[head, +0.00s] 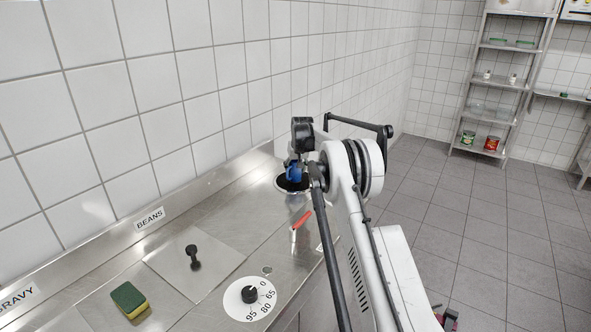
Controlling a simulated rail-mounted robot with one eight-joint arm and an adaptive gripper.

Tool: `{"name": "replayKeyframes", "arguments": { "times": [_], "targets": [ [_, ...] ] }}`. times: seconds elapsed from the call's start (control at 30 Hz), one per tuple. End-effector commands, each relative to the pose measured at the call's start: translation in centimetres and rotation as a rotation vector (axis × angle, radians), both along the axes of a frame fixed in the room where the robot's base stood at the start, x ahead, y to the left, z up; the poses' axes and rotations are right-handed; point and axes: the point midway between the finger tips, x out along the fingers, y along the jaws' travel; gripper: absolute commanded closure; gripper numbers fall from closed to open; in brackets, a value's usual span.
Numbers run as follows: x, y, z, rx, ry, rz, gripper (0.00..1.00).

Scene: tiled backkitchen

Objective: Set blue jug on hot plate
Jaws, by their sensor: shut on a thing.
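The blue jug (294,174) is at the far end of the steel counter, small and partly hidden by my arm. My gripper (293,161) is shut on it from above.
Nearer on the counter (215,222) are a red-handled object (301,220), a square lid with a black knob (193,258), a dial (249,296) and a sponge (129,299). A tiled wall runs along the left. Shelves (497,85) stand far right.

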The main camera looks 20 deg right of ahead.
Motion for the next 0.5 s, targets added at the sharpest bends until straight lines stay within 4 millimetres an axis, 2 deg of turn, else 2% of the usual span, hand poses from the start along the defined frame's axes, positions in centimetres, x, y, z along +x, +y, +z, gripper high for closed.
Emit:
{"name": "replayKeyframes", "arguments": {
  "times": [0.07,0.1,0.23,0.5],
  "targets": [
    [0.00,0.01,-0.29,0.000,0.000,0.000,0.93],
    [0.00,0.00,-0.38,0.000,0.000,0.000,0.55],
    [0.00,0.00,-0.27,0.000,0.000,0.000,0.38],
    [0.00,0.00,-0.18,0.000,0.000,0.000,0.38]
  ]
}}
